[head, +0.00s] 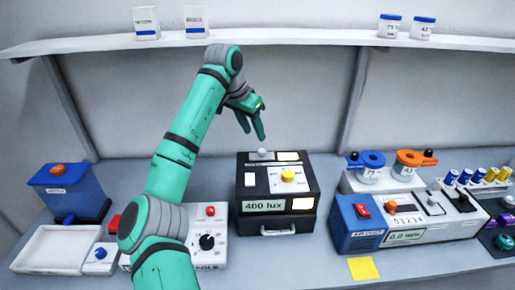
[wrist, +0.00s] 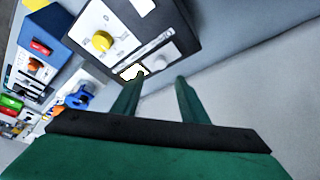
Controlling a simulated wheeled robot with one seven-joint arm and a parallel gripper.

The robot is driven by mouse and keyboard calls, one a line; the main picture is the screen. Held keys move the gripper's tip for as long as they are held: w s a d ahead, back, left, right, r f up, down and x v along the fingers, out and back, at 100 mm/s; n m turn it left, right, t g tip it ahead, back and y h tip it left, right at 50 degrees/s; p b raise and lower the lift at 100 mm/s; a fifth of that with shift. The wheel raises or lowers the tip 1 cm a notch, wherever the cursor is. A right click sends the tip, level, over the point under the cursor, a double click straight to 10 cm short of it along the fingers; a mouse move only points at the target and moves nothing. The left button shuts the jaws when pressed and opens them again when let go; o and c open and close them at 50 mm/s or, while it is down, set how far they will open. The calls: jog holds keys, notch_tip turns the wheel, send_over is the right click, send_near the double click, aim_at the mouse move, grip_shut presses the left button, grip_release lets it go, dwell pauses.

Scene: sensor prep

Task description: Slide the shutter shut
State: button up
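The black light box labelled 400 lux (head: 245,188) stands mid-bench. On its top rear are a grey knob (head: 262,154), which looks like the shutter's handle, and a bright white window (head: 288,156) beside it. In the wrist view the grey knob (wrist: 161,62) and the lit window (wrist: 133,73) lie beside a pale rail (wrist: 142,51). My gripper (head: 254,128) hangs above the box's rear edge, fingers downward. In the wrist view my gripper (wrist: 160,80) is open, with nothing between its fingers. The fingers appear apart from the knob.
A grey device with a red button (head: 210,211) stands left; a blue-sided meter (head: 360,225) stands right. A shelf (head: 290,36) runs above, behind my arm.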

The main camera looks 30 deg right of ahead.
aim_at(262, 150)
jog(key=x, duration=0.9)
jog(key=shift+w+d+f, duration=0.1)
jog(key=shift+d+f, duration=0.1)
jog(key=shift+f, duration=0.15)
grip_shut()
